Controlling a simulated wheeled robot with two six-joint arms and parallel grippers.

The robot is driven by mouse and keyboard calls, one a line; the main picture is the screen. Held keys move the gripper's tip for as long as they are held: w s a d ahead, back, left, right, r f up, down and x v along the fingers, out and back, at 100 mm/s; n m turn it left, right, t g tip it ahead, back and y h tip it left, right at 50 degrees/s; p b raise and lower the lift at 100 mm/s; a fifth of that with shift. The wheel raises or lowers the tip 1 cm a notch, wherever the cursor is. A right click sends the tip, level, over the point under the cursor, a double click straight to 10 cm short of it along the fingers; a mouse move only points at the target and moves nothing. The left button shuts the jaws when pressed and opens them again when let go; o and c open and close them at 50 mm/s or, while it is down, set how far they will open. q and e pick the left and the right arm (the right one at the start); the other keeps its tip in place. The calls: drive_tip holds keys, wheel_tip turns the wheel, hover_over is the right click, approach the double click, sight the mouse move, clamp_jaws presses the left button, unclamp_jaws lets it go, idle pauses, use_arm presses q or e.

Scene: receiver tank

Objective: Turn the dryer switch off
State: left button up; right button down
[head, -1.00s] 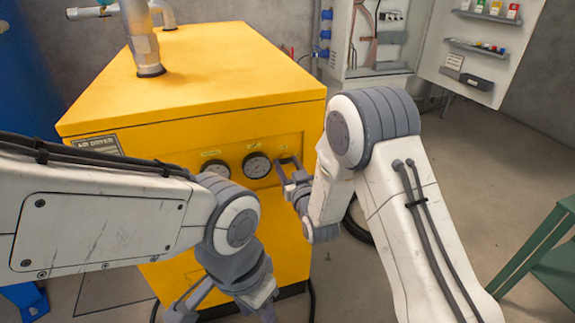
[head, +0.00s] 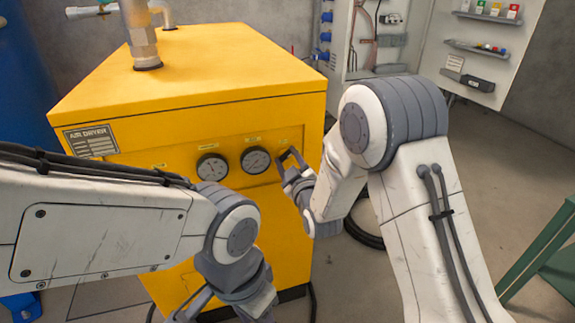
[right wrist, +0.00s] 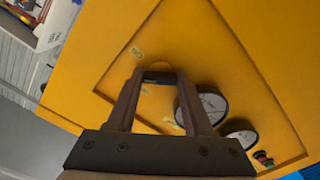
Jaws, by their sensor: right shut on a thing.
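The air dryer (head: 215,110) is a yellow cabinet with two round gauges on its front panel. My right gripper (head: 284,157) is at the panel, right of the gauges. In the right wrist view, my right gripper (right wrist: 159,78) has its fingertips closed on a small dark switch (right wrist: 158,75) by the panel, between small labels. The switch's own position cannot be made out. In the head view the switch is hidden by the fingers. My left gripper (head: 190,306) hangs low at the bottom edge, partly cut off, in front of the dryer.
The gauges (right wrist: 202,108) and red and green buttons (right wrist: 262,158) lie beside the right gripper in the wrist view. Pipes (head: 142,35) rise from the dryer's top. An open wall cabinet (head: 390,42) stands behind.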

drive_tip(key=n+b, duration=0.2)
drive_tip(key=n, duration=0.3)
drive_tip(key=shift+f+n+b, duration=0.15)
drive_tip(key=shift+n+b, duration=0.15)
drive_tip(key=shift+b, duration=0.05)
drive_tip(key=n+b, duration=0.2)
drive_tip(key=n, duration=0.2)
drive_tip(key=shift+n, duration=0.4)
drive_tip(key=c, duration=0.6)
unclamp_jaws()
drive_tip(key=shift+s, duration=0.15)
drive_tip(key=b+v, duration=0.6)
drive_tip(key=v, duration=0.4)
drive_tip(key=shift+s+d, duration=0.1)
